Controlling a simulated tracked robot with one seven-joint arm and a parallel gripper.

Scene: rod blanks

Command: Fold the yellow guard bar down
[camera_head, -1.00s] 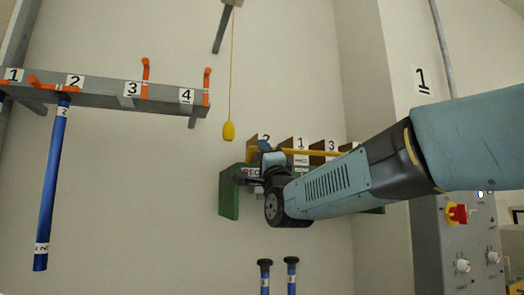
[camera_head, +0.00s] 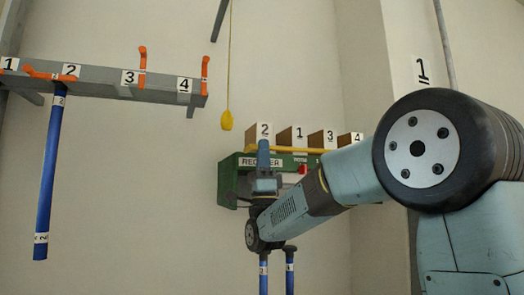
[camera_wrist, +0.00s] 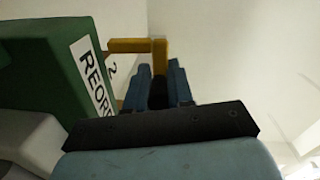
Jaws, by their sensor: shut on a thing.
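The yellow guard bar (camera_head: 312,150) runs level along the top front of the green box (camera_head: 228,182), in front of several numbered brown blocks. In the wrist view, the bar's end (camera_wrist: 140,46) bends down between my two blue fingers. My gripper (camera_head: 263,148) points upward at the bar's left part and is shut on it. It also shows in the wrist view (camera_wrist: 160,80), with the green box (camera_wrist: 50,65) and its lettered white label close on the left. My arm hides the bar's far right end.
A grey rack (camera_head: 110,87) with orange hooks is at the left, with a blue rod (camera_head: 50,175) hanging from it. A yellow pull knob (camera_head: 227,120) hangs on a cord above the box. Two blue rods (camera_head: 289,272) stand below, close to my wrist.

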